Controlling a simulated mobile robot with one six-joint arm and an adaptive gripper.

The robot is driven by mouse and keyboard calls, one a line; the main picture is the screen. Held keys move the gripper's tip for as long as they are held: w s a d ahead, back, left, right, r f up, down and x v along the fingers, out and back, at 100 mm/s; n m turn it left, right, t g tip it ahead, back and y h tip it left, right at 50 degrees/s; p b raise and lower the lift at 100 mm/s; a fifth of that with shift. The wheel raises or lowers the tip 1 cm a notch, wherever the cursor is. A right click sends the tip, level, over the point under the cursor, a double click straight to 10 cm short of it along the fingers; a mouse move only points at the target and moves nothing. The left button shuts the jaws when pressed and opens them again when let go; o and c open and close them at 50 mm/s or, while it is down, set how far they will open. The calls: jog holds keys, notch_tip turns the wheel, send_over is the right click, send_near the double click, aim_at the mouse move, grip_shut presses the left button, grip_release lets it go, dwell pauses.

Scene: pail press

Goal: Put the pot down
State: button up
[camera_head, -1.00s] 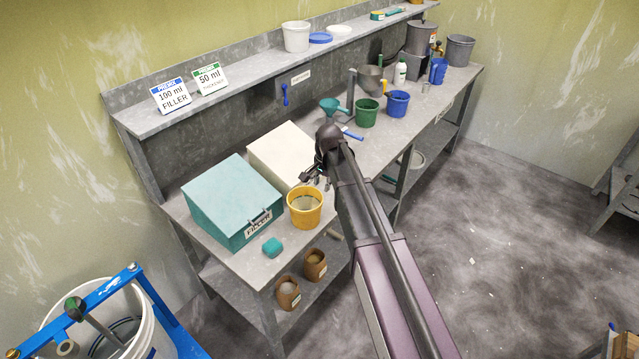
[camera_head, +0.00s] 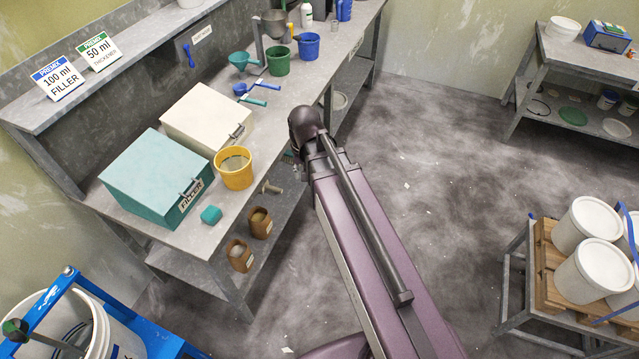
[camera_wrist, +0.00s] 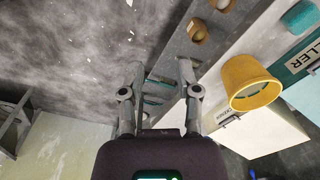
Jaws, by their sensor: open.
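The yellow pot (camera_head: 234,170) stands upright on the grey bench near its front edge, in front of the cream box and beside the teal FILLER box. It has pale contents inside. The wrist view shows the pot (camera_wrist: 247,82) to the right of my gripper (camera_wrist: 160,72), clear of the fingers. My gripper is open with nothing between its fingers. In the head view my gripper is mostly hidden behind my own arm, off the bench's front edge to the right of the pot.
The teal FILLER box (camera_head: 157,177) and cream box (camera_head: 207,118) stand behind the pot. Blue and teal scoops (camera_head: 257,92) lie farther along. Brown pots (camera_head: 260,222) sit on the lower shelf. Open floor lies right of the bench.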

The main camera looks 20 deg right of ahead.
jog(key=s+d+n, duration=0.1)
jog(key=s+d, duration=0.2)
jog(key=s, duration=0.2)
jog(key=shift+s+n, duration=0.3)
jog(key=shift+n, duration=0.1)
